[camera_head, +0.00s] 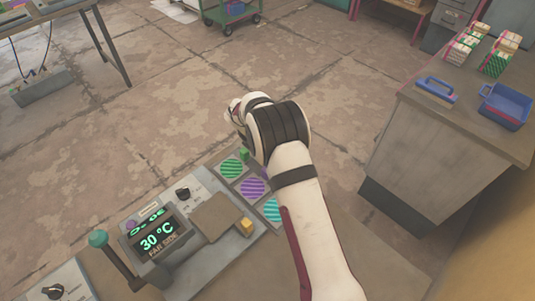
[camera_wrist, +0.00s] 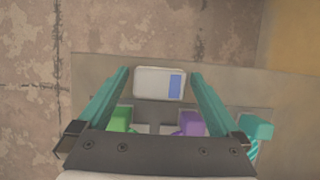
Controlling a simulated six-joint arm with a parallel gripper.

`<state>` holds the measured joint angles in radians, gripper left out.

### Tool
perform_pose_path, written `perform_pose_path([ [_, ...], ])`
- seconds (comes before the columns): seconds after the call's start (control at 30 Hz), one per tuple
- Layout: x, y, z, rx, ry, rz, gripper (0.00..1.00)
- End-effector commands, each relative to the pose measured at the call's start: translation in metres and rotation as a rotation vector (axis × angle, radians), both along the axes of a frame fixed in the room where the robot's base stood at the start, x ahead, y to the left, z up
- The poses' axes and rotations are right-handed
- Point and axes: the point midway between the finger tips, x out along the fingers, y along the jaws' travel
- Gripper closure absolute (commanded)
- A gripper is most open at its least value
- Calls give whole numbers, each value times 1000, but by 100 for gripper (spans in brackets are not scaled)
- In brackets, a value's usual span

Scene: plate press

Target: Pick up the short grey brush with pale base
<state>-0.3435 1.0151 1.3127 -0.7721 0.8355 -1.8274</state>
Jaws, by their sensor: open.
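My gripper (camera_wrist: 159,72) is open, its two teal fingers spread apart in the wrist view. A pale grey-white block with a blue patch (camera_wrist: 150,84) shows between the fingertips, with a gap on both sides. I cannot tell whether it is the pale base of the short grey brush; no grey brush is clearly recognisable in either view. In the head view my arm hides most of the gripper and what lies under it.
Green (camera_wrist: 120,119), purple (camera_wrist: 189,123) and teal (camera_wrist: 255,129) pieces show near the gripper. The press panel (camera_head: 155,238) has a lever with a teal knob (camera_head: 98,239). A yellow block (camera_head: 247,227) sits beside it. The right bench holds a blue-handled tool (camera_head: 436,89) and blue tray (camera_head: 505,106).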

Motion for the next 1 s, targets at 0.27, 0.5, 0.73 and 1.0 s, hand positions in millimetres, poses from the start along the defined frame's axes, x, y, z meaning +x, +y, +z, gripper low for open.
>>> perform_pose_path([
  [0.27,1,0,-1,1,-1,-1,13],
  [0.5,0,0,0,1,-1,-1,56],
  [0.73,1,0,0,0,-2,-1,79],
  [1.0,1,0,12,1,-3,-1,79],
])
